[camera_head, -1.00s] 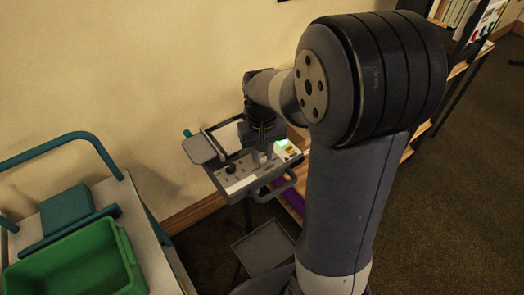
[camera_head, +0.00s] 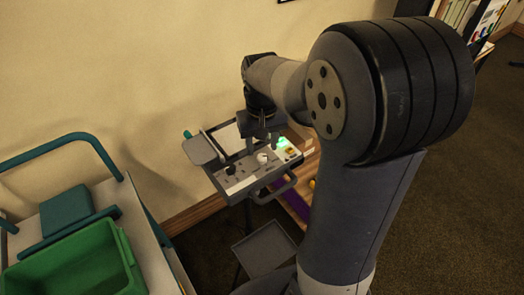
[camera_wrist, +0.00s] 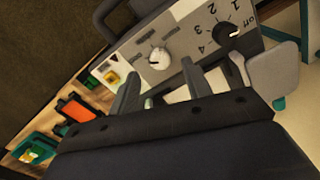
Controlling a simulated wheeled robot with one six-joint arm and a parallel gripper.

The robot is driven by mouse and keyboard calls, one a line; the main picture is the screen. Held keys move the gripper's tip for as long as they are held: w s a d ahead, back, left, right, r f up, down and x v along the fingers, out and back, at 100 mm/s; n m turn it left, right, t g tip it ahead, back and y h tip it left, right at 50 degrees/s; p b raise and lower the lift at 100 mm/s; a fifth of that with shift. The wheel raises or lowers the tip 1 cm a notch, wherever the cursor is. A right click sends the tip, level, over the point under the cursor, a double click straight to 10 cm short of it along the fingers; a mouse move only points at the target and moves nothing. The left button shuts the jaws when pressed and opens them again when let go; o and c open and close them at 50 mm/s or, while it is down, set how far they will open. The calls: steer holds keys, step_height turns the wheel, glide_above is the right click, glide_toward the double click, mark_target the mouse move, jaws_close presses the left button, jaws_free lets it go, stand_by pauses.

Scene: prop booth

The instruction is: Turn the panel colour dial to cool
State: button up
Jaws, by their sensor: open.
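The grey control panel (camera_head: 240,181) stands against the wall. A white knob (camera_head: 262,157) sits on it, and also shows in the wrist view (camera_wrist: 159,57) with small marks around it; their wording is too small to read. A black knob (camera_head: 230,169) sits to its left; in the wrist view this knob (camera_wrist: 226,31) has "OFF" and numbers around it. Which setting the white knob points to, I cannot tell. My gripper (camera_head: 261,138) is above the panel, near the white knob. In the wrist view its fingers (camera_wrist: 162,88) are apart, with nothing visible between them.
A yellow control (camera_wrist: 111,77) and a green glow (camera_head: 284,142) are at the panel's right end. A grey handle (camera_head: 284,189) runs along its front. A green bin (camera_head: 75,268) on a trolley stands left. Wooden shelving lies behind my arm.

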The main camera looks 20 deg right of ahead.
mark_target(262, 156)
step_height(262, 156, up, 7)
stand_by(0.3)
step_height(262, 156, down, 11)
steer(key=shift+r, duration=0.1)
stand_by(0.5)
steer(key=shift+r, duration=0.1)
stand_by(0.4)
